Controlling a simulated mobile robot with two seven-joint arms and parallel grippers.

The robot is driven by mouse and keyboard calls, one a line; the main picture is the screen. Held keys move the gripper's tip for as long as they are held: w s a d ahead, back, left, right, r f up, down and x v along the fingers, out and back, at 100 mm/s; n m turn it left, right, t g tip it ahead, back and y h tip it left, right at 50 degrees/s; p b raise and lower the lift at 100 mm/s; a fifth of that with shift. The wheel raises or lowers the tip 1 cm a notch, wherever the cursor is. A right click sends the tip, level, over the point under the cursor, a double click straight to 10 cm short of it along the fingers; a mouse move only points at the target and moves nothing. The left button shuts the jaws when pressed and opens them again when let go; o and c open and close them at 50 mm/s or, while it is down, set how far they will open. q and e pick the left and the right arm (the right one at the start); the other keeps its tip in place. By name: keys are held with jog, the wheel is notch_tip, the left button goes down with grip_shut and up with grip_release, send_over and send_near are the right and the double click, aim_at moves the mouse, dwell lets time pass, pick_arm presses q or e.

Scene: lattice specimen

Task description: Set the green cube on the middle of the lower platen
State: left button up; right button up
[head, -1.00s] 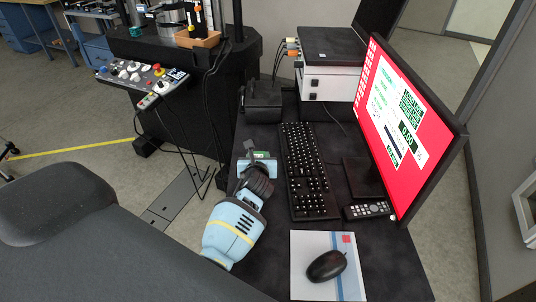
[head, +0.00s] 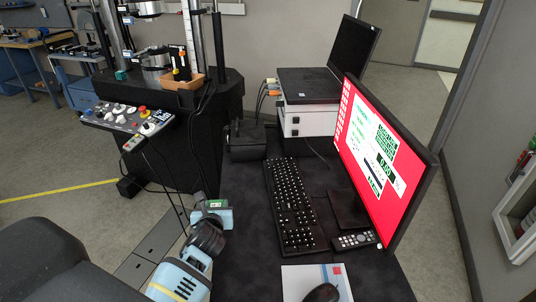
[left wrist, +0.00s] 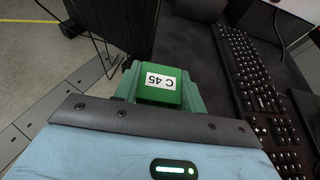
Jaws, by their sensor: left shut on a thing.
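The green cube (left wrist: 160,96) carries a white "C 45" label and sits between the green fingers of my left gripper in the left wrist view. In the head view my left gripper (head: 213,211) is shut on it at the left edge of the dark desk, with a bit of green showing. The testing machine stands at the back left. My right gripper is not in view.
A control panel (head: 128,117) juts from the machine's front, with cables hanging below. A keyboard (head: 290,205) and a monitor (head: 385,160) occupy the desk right of my gripper.

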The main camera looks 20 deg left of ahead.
pick_arm(q)
jog(key=shift+r, duration=0.15)
jog(key=s+d+r+m+t+h, duration=0.1)
jog(key=s+d+r+m+h, duration=0.2)
jog(key=s+d+r, duration=0.3)
jog(key=s+d+r+m+h, duration=0.2)
jog(key=s+d+r, duration=0.5)
jog(key=d, duration=0.5)
jog(key=shift+s+d+r+m+t+h, duration=0.15)
jog(key=shift+r+m+t+h, duration=0.25)
jog(key=shift+h, duration=0.3)
jog(key=shift+r, duration=0.1)
jog(key=w+r, duration=0.2)
jog(key=w, duration=0.6)
jog(key=shift+r, duration=0.4)
